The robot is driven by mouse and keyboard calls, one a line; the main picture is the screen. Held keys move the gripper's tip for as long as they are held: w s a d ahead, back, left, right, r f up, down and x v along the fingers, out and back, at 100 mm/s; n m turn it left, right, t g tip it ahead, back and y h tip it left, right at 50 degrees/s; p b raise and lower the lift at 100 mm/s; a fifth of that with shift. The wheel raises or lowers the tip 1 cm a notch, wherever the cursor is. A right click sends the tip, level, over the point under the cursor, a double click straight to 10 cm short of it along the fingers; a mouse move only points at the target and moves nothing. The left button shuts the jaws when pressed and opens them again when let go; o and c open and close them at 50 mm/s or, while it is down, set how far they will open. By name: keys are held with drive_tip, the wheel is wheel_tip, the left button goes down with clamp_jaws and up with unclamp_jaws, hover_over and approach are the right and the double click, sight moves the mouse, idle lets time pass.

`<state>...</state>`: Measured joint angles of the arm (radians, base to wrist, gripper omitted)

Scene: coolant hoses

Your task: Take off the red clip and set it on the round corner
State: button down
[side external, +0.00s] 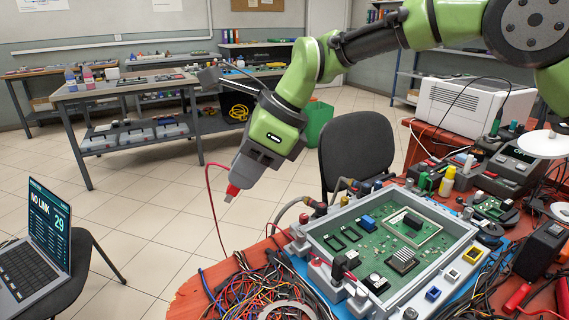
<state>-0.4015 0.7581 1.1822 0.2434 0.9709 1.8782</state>
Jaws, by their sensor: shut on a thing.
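My gripper (237,182) hangs in the air left of the grey tray (472,240), pointing down and left. It is shut on the red clip (233,190), whose pale tip points down. A red wire runs from the clip up and over to the left, then down to the tangle of wires on the table. The clip touches nothing below it. The tray holds a green circuit board (375,240) with blue and black parts. Small red-topped posts stand on the tray's left edge. I cannot tell which corner is the round one.
Tangled wires (255,290) cover the table's front left. A black chair (357,160) stands behind. Tools, a yellow bottle (447,182) and a white printer (475,105) crowd the right and back. Open air surrounds my gripper. A laptop (35,245) sits far left.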

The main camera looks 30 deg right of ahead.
drive_tip(key=shift+w+a+m+t, duration=0.1)
drive_tip(key=shift+a+m+t, duration=0.2)
drive_tip(key=shift+a+m, duration=0.3)
drive_tip(key=shift+t+y, duration=0.3)
drive_tip(key=shift+y, duration=0.3)
drive_tip(key=shift+f, duration=9.9)
drive_tip(key=c, duration=0.9)
unclamp_jaws()
drive_tip(key=shift+c, duration=0.2)
drive_tip(key=shift+d+r, duration=0.1)
drive_tip(key=v, duration=0.9)
drive_tip(key=shift+d+r, duration=0.15)
drive_tip(key=shift+r, duration=0.15)
